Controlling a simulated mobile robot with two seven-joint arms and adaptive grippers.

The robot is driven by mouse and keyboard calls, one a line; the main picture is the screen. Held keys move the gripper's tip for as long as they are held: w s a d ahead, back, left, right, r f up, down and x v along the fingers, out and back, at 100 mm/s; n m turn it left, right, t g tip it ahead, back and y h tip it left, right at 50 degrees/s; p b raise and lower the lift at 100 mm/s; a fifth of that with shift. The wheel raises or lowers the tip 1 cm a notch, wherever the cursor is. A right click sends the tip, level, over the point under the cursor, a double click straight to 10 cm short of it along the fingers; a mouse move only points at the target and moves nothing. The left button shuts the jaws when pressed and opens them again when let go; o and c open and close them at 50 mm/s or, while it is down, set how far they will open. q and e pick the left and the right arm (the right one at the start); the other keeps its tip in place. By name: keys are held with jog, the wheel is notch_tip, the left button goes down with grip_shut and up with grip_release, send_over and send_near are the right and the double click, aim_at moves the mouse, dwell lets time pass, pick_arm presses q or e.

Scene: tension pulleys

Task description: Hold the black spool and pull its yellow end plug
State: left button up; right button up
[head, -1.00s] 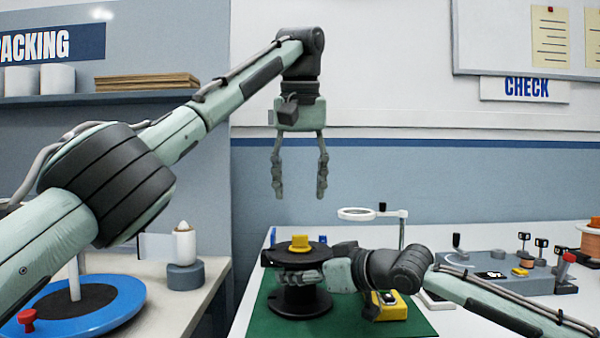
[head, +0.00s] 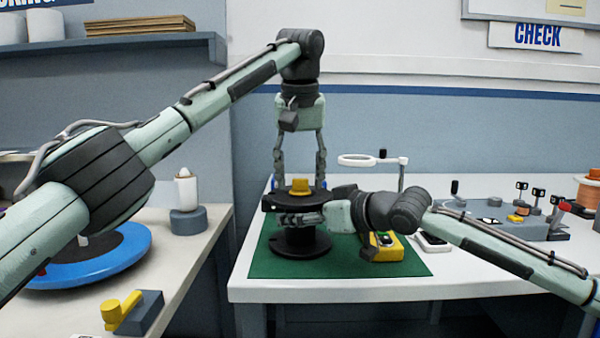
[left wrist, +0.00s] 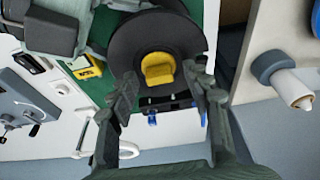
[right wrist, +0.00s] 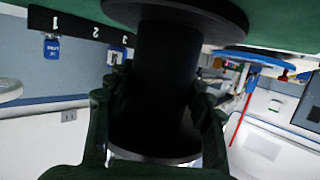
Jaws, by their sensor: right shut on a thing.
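The black spool (head: 300,240) stands upright on the green mat (head: 400,262). Its yellow end plug (head: 300,187) sits in the middle of the top flange, and it also shows in the left wrist view (left wrist: 158,68). My right gripper (head: 297,219) is shut around the spool's core below the top flange; the right wrist view shows the core (right wrist: 165,80) between its fingers. My left gripper (head: 300,180) points down over the spool, open. In the left wrist view its fingers (left wrist: 165,95) stand apart, with the plug beyond and between them, not touching it.
A yellow device (head: 383,247) lies on the mat right of the spool. A ring magnifier (head: 368,160) stands behind, and a grey fixture board (head: 490,217) is at the right. A side table at left holds a blue disc (head: 95,262) and a yellow-and-grey part (head: 135,313).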

aim_at(300, 179)
pick_arm(q)
grip_shut()
jog(key=shift+r, duration=1.6)
dwell(0.4)
jog(key=shift+r, duration=1.95)
pick_arm(e)
jog(key=o, duration=1.4)
